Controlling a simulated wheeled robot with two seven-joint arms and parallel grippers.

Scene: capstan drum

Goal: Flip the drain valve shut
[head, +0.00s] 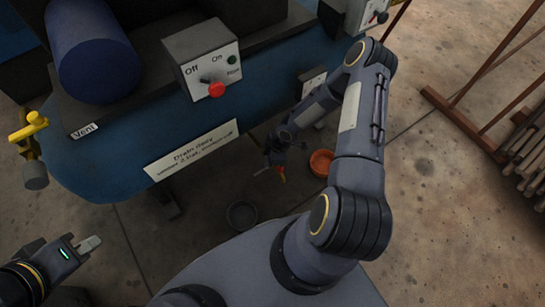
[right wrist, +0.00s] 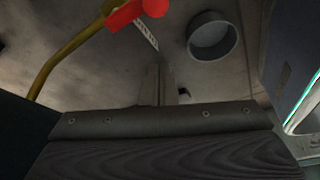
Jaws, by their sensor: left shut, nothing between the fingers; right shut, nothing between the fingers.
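The drain valve's red handle (right wrist: 136,12) shows at the top of the right wrist view, by a brass-coloured pipe (right wrist: 72,48). In the head view a small red and yellow part (head: 281,174) shows under the blue tank (head: 130,165), beside my right gripper (head: 264,170). My right gripper is shut and empty; its fingers (right wrist: 162,82) are dim in the right wrist view, below the red handle in the picture. I cannot tell whether they touch the valve. My left gripper (head: 91,243) is shut and empty at the lower left, away from the valve.
A control box (head: 200,55) with a red knob and a "Drain daily" sign (head: 192,149) are on the tank. A yellow valve (head: 28,128) is by the "Vent" label. A grey dish (head: 241,215) and an orange dish (head: 321,162) are on the floor. A rack (head: 465,125) stands right.

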